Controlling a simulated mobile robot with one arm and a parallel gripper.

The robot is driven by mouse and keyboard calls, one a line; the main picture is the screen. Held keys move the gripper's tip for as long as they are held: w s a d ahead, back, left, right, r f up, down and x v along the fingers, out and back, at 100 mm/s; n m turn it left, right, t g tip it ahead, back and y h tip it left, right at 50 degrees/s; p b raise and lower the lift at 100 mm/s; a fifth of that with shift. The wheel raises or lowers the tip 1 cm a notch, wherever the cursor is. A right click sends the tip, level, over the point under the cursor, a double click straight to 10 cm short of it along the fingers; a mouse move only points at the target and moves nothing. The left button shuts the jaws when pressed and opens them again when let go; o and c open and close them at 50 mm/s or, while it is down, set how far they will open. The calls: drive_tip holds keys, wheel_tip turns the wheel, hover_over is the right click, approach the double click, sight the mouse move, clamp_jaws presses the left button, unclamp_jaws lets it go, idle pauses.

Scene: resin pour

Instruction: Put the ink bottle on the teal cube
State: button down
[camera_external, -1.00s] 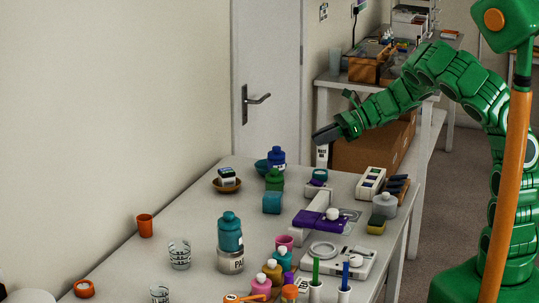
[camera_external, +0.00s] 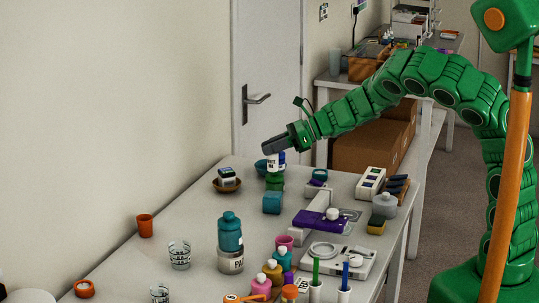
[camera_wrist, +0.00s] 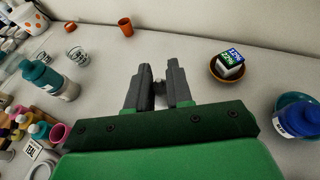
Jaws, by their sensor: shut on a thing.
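My gripper (camera_external: 268,148) is shut on a small pale bottle (camera_external: 272,161), which I take as the ink bottle; its label is too small to read. It hangs below the fingers, upright, and overlaps the blue bottle behind it in the outside view. In the wrist view, my gripper (camera_wrist: 161,78) shows a small bit of it (camera_wrist: 158,86) between the fingers. The cube is hidden in the wrist view.
A tall teal bottle (camera_external: 230,233) stands in front. The table's left part is fairly clear.

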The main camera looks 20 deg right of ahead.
sight(273, 170)
drive_tip(key=shift+f, duration=3.55)
drive_tip(key=shift+f, duration=0.15)
drive_tip(key=c, duration=1)
unclamp_jaws()
drive_tip(key=shift+r, duration=0.2)
drive_tip(key=shift+v, duration=6)
